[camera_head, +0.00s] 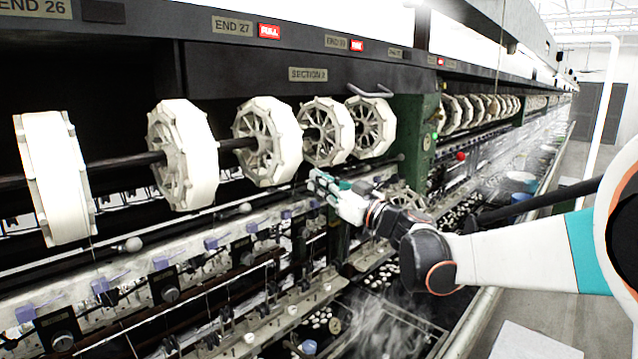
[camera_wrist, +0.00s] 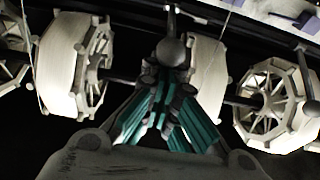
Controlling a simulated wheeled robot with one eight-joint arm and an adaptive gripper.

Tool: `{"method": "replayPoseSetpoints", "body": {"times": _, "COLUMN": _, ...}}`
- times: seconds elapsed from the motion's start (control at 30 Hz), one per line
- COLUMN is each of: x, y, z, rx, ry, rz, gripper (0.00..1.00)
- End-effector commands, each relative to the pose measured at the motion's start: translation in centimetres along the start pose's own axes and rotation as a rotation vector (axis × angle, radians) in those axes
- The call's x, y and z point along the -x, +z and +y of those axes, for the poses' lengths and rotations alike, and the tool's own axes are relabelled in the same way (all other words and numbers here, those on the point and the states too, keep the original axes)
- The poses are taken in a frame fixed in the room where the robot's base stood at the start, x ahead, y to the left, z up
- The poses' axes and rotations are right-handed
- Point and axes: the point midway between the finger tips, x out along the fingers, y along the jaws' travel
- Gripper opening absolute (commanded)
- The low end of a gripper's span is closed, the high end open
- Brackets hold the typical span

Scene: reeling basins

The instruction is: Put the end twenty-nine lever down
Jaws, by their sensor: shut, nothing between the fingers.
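In the wrist view a grey ball-ended lever (camera_wrist: 172,50) points toward my gripper (camera_wrist: 172,85). The shut fingertips are at or just in front of the ball; whether they touch it I cannot tell. In the head view my gripper (camera_head: 316,182) is in front of the machine, below the reels near the green post. The lever at its tips is hidden or too small to make out there. The plate after the second red-signed one (camera_head: 395,52) is too small to read, so I cannot confirm which end this lever belongs to.
Cream reels (camera_head: 268,143) hang in a row just above my gripper. Other ball-ended levers (camera_head: 133,244) stand out to the left. A green post (camera_head: 416,140) is close on the right.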

Motion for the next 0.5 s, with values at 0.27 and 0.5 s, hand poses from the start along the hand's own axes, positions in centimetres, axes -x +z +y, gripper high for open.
{"method": "replayPoseSetpoints", "body": {"times": 0.27, "x": 0.1, "y": 0.4, "z": 0.0, "rx": 0.000, "ry": 0.000, "rz": 0.000, "gripper": 0.00}}
{"method": "replayPoseSetpoints", "body": {"times": 0.5, "x": 0.4, "y": 1.2, "z": 0.0, "rx": 0.000, "ry": 0.000, "rz": 0.000, "gripper": 0.00}}
